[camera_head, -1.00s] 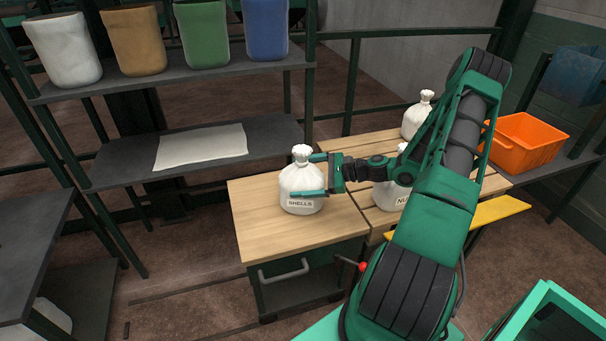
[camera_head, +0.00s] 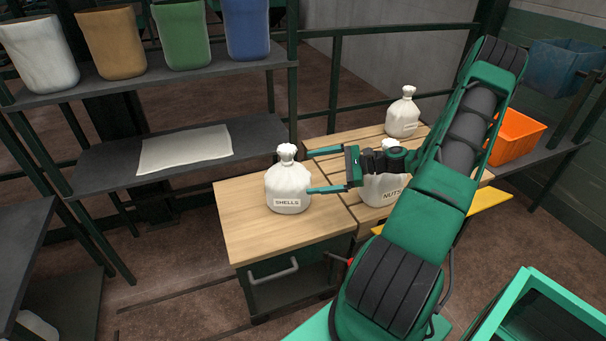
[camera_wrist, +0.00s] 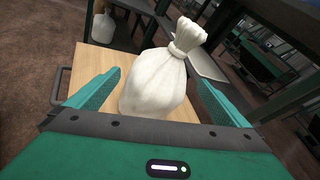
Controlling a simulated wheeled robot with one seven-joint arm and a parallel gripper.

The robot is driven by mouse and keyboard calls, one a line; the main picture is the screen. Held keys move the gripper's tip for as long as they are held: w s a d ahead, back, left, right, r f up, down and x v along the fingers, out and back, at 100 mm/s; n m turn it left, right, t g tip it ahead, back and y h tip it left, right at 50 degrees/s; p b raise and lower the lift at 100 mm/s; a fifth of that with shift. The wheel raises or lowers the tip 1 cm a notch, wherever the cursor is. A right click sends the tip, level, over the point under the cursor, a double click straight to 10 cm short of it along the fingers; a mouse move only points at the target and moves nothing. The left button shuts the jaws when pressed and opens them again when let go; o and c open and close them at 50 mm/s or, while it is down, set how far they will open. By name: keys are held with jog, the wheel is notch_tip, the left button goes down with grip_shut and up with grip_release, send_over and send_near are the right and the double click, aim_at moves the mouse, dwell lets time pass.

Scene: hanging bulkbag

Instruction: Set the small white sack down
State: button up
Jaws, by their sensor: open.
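A small white sack (camera_head: 288,184) labelled SHELLS stands upright on the light wooden top of a cabinet (camera_head: 241,229). It also shows in the wrist view (camera_wrist: 155,82), ahead of the fingers, with its tied neck leaning to the right. My gripper (camera_head: 317,171) is open, just to the right of the sack, with its fingertips pointing at it. The near fingertip is close to the sack's right side; I cannot tell whether it touches. In the wrist view my gripper (camera_wrist: 158,95) shows empty space beside each finger.
A sack labelled NUTS (camera_head: 379,188) stands behind my gripper, partly hidden by it. Another white sack (camera_head: 403,116) stands farther back on the wooden table. An orange bin (camera_head: 516,137) is at right. A shelf (camera_head: 110,180) with a white cloth (camera_head: 186,149) is at left.

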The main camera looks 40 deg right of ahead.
jog(key=s+a+r+n+g+h, duration=0.3)
jog(key=s+r+n, duration=0.2)
jog(key=s, duration=0.4)
jog(key=s+a+r+n+g+h, duration=0.3)
jog(key=s+r+n, duration=0.3)
jog(key=s, duration=0.3)
jog(key=s+a+r+n+g+h, duration=0.4)
jog(key=s+r, duration=0.3)
jog(key=s, duration=0.3)
jog(key=shift+a+n, duration=0.4)
jog(key=shift+n, duration=0.3)
jog(key=shift+w, duration=0.15)
